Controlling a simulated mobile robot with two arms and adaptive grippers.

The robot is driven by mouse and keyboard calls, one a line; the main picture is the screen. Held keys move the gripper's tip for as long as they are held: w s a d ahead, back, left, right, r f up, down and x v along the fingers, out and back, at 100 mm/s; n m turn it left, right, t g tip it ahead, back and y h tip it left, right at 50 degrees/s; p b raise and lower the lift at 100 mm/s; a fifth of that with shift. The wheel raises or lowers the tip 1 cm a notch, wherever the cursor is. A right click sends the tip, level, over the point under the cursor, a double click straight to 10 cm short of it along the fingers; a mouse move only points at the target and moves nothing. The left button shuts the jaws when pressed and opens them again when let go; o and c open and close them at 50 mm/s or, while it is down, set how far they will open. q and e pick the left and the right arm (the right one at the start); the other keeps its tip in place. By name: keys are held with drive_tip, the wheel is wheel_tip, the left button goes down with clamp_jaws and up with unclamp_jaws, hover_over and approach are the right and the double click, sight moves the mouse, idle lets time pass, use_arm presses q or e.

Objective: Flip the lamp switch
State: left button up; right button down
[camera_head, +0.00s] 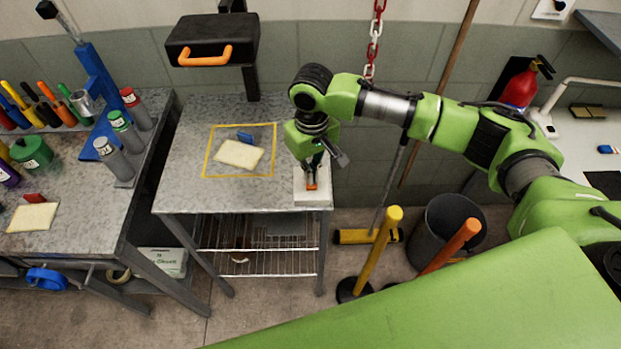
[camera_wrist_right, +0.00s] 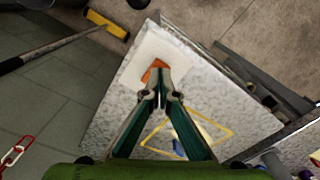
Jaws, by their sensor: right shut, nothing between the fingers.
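The lamp switch is a white box (camera_head: 312,194) with an orange rocker (camera_head: 311,187), on the front right corner of the metal table. In the right wrist view the orange rocker (camera_wrist_right: 153,70) shows at my fingertips, on the white base (camera_wrist_right: 162,43). My right gripper (camera_head: 312,178) reaches down over the switch, shut and empty; its closed tips (camera_wrist_right: 160,88) partly cover the rocker. I cannot tell whether they touch it. A black lamp-like head (camera_head: 212,38) with an orange handle hangs over the back of the table. My left gripper is out of view.
The metal table (camera_head: 185,185) has a yellow square outline with a cream pad (camera_head: 239,154) and a blue piece. A tool bench (camera_head: 85,205) with cans stands left. Yellow (camera_head: 378,250) and orange posts and a dark bin (camera_head: 445,222) stand right of the table.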

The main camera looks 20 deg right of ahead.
drive_tip(key=shift+s+f, duration=0.1)
drive_tip(key=shift+f, duration=1.15)
idle(1.0)
wheel_tip(320, 180, up, 2)
drive_tip(key=shift+p, duration=1)
wheel_tip(320, 180, up, 3)
drive_tip(key=p, duration=0.4)
drive_tip(key=shift+r, duration=0.15)
drive_tip(key=shift+r+p, duration=0.6)
drive_tip(key=shift+r, duration=0.3)
